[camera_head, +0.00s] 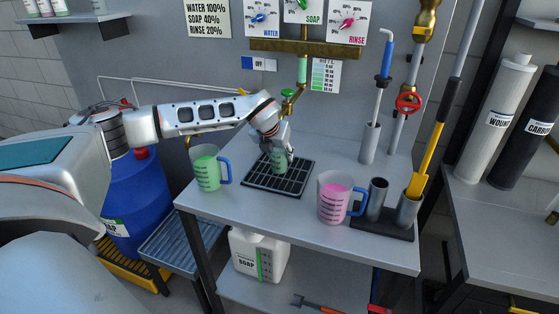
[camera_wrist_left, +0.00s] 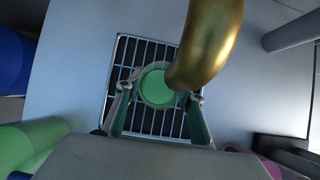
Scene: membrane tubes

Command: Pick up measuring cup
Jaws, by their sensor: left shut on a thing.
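A clear measuring cup with green liquid and a blue handle (camera_head: 207,172) stands upright on the left of the table. A second measuring cup with pink liquid and a blue handle (camera_head: 335,196) stands on the right. My left gripper (camera_head: 281,152) is over the black drain grate (camera_head: 262,184), shut on a small round green-filled container (camera_head: 279,163). In the left wrist view the two fingers (camera_wrist_left: 158,95) press on either side of this container (camera_wrist_left: 154,88), partly hidden under a brass spout (camera_wrist_left: 207,45). I cannot tell if it touches the grate. My right gripper is not in view.
The tap pipe (camera_head: 303,70) comes down behind my left gripper. A black holder (camera_head: 390,228) with upright metal tubes stands at the table's right, with a yellow-handled tool (camera_head: 431,150) in one. A soap jug (camera_head: 258,256) is on the lower shelf. The table's front edge is clear.

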